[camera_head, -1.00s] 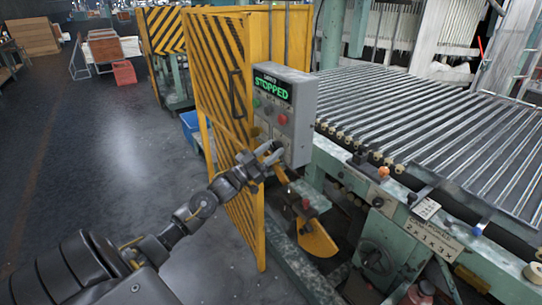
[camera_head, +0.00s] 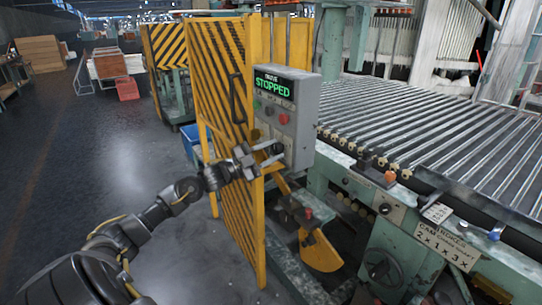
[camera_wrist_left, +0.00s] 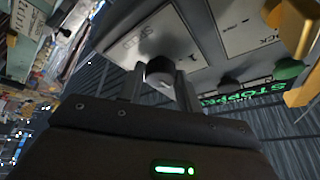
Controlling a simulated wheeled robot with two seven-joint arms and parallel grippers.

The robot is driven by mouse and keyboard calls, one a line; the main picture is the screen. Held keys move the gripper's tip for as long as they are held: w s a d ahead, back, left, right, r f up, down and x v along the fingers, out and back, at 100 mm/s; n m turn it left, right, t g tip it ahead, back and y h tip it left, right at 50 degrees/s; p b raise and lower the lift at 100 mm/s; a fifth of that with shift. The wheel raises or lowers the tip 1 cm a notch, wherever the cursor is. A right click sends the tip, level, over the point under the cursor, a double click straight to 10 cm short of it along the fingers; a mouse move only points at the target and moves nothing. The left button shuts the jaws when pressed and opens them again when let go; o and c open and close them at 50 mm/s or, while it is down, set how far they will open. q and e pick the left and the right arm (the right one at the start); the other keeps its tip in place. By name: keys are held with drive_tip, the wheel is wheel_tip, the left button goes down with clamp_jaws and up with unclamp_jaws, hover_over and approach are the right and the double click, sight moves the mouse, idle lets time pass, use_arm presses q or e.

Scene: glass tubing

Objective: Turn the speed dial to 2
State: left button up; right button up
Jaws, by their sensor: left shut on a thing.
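The grey control box (camera_head: 304,115) stands beside the yellow gate, its green display (camera_head: 272,86) reading STOPPED. A red button (camera_head: 283,119) and a green button (camera_head: 257,104) are on its face. My left gripper (camera_head: 270,153) is at the lower part of the box face. In the left wrist view, the dark round speed dial (camera_wrist_left: 160,71) sits between the two fingers (camera_wrist_left: 158,92), which are shut on it. The panel beside it carries a SPEED label (camera_wrist_left: 130,42) and a digit that looks like 1. The dial's pointer cannot be made out. My right gripper is not in view.
The yellow and black striped gate (camera_head: 222,75) stands close to my left arm. A roller conveyor (camera_head: 430,130) with a green frame runs to the right of the box. A yellow curved guard (camera_head: 321,253) is below. Open grey floor (camera_head: 120,150) lies to the left.

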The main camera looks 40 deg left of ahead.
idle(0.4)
use_arm(q)
drive_tip(key=o, duration=1)
drive_tip(key=shift+c, duration=0.2)
drive_tip(key=shift+s+a, duration=0.1)
drive_tip(key=shift+s+a+f, duration=0.15)
drive_tip(key=shift+s+f, duration=0.05)
drive_tip(key=v, duration=1)
drive_tip(key=shift+r+p, duration=0.15)
drive_tip(key=shift+p, duration=0.2)
drive_tip(key=shift+a, duration=0.1)
